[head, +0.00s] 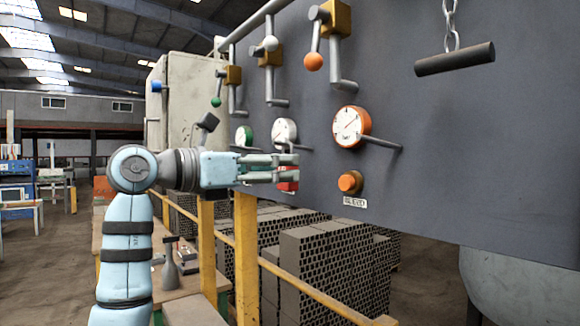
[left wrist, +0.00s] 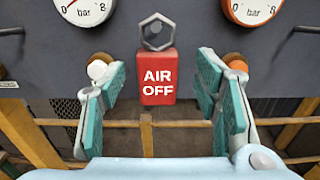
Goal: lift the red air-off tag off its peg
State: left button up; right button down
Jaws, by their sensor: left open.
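The red AIR OFF tag (left wrist: 157,75) hangs upright on the grey panel, centred in the left wrist view. A grey hexagonal ring (left wrist: 144,31) is at its top, where it meets the peg; the peg itself is hard to make out. In the head view the tag (head: 288,185) is partly hidden by my gripper. My left gripper (head: 287,167) is open and empty in front of the panel. In the left wrist view its teal fingers (left wrist: 161,78) stand left and right of the tag with a gap on each side, touching neither edge. My right gripper is out of view.
Gauges (head: 351,127), levers (head: 313,62) and an orange button (head: 350,182) stick out of the panel (head: 440,130) nearby. A white knob (left wrist: 97,69) sits behind the left finger. A dark bar (head: 455,60) hangs by a chain. A yellow rail (head: 300,285) runs below.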

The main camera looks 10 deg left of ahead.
pick_arm(q)
jog(key=shift+w+d+r+p, duration=0.2)
jog(key=shift+w+d+p, duration=0.1)
jog(key=shift+w+d, duration=0.15)
jog(key=shift+w+d+r+p, duration=0.15)
jog(key=shift+w+d+p, duration=0.2)
jog(key=shift+w, duration=0.15)
jog(key=shift+w+d+f, duration=0.1)
jog(key=shift+w, duration=0.15)
jog(key=shift+w+d+f, duration=0.1)
jog(key=shift+w+f, duration=0.05)
jog(key=shift+w, duration=0.1)
jog(key=c, duration=0.7)
jog(key=shift+s, duration=0.15)
jog(key=c, duration=0.5)
jog(key=shift+o, duration=0.2)
